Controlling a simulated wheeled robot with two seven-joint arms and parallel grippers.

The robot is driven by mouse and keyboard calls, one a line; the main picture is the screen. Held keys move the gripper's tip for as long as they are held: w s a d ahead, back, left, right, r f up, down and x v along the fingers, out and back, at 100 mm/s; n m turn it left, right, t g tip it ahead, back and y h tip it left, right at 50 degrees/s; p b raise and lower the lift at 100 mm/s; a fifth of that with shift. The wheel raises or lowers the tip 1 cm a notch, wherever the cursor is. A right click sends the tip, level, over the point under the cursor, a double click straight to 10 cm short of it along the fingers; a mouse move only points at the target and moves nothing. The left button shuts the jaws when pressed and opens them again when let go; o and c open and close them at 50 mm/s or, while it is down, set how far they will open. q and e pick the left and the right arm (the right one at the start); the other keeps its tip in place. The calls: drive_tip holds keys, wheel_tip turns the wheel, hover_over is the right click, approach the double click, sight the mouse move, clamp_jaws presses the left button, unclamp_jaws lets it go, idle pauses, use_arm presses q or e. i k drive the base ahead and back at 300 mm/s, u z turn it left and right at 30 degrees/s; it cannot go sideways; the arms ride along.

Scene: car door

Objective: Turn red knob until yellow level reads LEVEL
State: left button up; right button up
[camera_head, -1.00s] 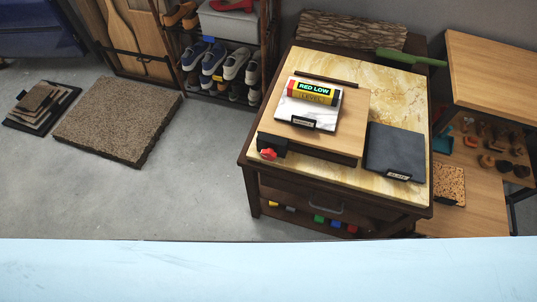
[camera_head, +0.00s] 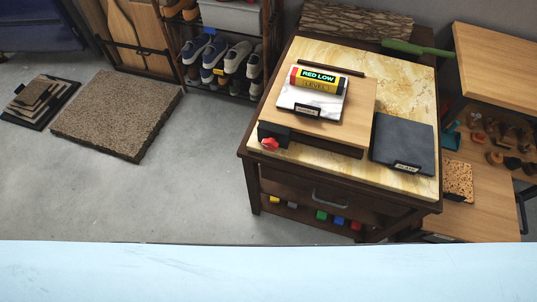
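The red knob (camera_head: 269,144) sits on a black block at the front left corner of a wooden board (camera_head: 359,116) on the table. The yellow level (camera_head: 314,84) lies on a white marble slab (camera_head: 309,102) on that board. Its green-lettered display reads "RED LOW", with a red end at its left, and the word "LEVEL" is printed faintly on its yellow body. Neither of my grippers shows in the head view.
A shoe rack (camera_head: 222,52) and a brown mat (camera_head: 117,114) stand left. A pale blue surface (camera_head: 268,272) crosses the foreground. Floor left of the table is clear.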

sight(270, 143)
drive_tip(key=k, duration=0.45)
drive_tip(key=u, duration=2.05)
drive_tip(key=i, duration=1.25)
drive_tip(key=z, duration=2.2)
